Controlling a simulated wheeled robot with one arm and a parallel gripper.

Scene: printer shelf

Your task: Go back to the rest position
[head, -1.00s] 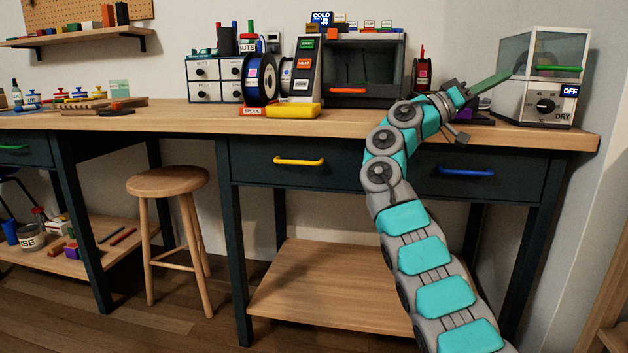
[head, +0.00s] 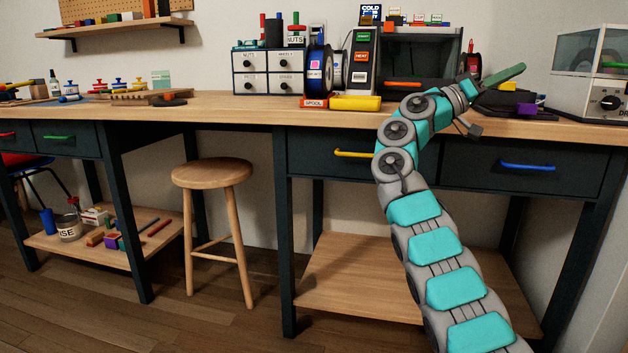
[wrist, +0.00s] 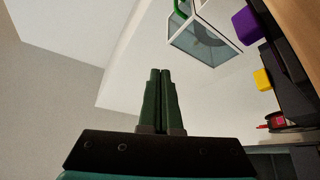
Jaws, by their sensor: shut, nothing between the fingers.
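My gripper (head: 500,77) is at the end of my teal and grey arm, raised over the right part of the workbench (head: 235,107). It points to the right and a little upward. In the wrist view the two dark green fingers (wrist: 159,98) lie side by side, shut, with nothing between them. The gripper appears clear of the dryer box (head: 592,75), which stands to its right.
Below the gripper, a dark object with a yellow block (head: 527,110) is on the bench. A printer (head: 412,58), a blue spool (head: 318,71) and a drawer cabinet (head: 268,72) stand along the back. A wooden stool (head: 212,173) stands in front.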

